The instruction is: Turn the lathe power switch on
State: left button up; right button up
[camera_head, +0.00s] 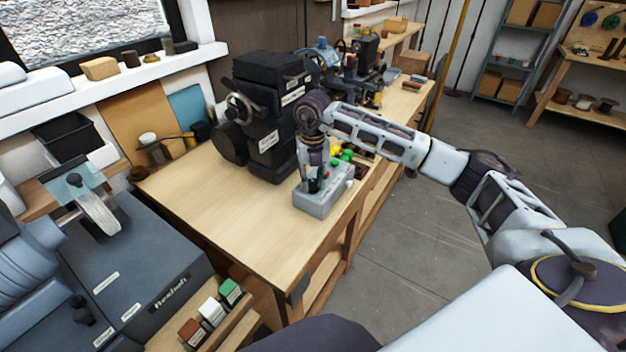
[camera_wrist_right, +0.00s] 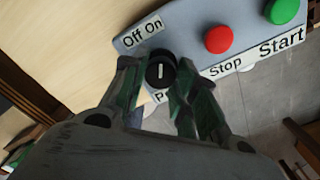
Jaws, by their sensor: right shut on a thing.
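The grey control box (camera_head: 318,204) sits on the near right part of the wooden bench. In the right wrist view the box (camera_wrist_right: 196,18) carries a round black power switch knob (camera_wrist_right: 161,71) with a white line on it. The "Off On" label (camera_wrist_right: 142,31) is beside the knob. My right gripper (camera_head: 314,183) reaches down onto the box. In the wrist view its two fingers (camera_wrist_right: 160,80) are closed around the knob, one on each side. The knob is hidden by the gripper in the head view. My left gripper is not in view.
The red stop button (camera_wrist_right: 219,39) and green start button (camera_wrist_right: 282,10) lie beside the knob. A large black machine (camera_head: 268,125) stands behind the box. The bench top (camera_head: 225,215) left of the box is clear. The bench edge is close on the right.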

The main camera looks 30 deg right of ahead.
aim_at(313, 182)
jog(key=shift+m, duration=0.7)
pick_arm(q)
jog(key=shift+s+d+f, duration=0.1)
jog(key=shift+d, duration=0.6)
pick_arm(e)
jog(key=shift+m, duration=0.9)
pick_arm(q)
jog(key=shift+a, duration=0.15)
pick_arm(e)
jog(key=o, duration=1)
jog(key=shift+r, duration=1.05)
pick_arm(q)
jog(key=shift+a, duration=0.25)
pick_arm(e)
notch_tip(313, 182, up, 10)
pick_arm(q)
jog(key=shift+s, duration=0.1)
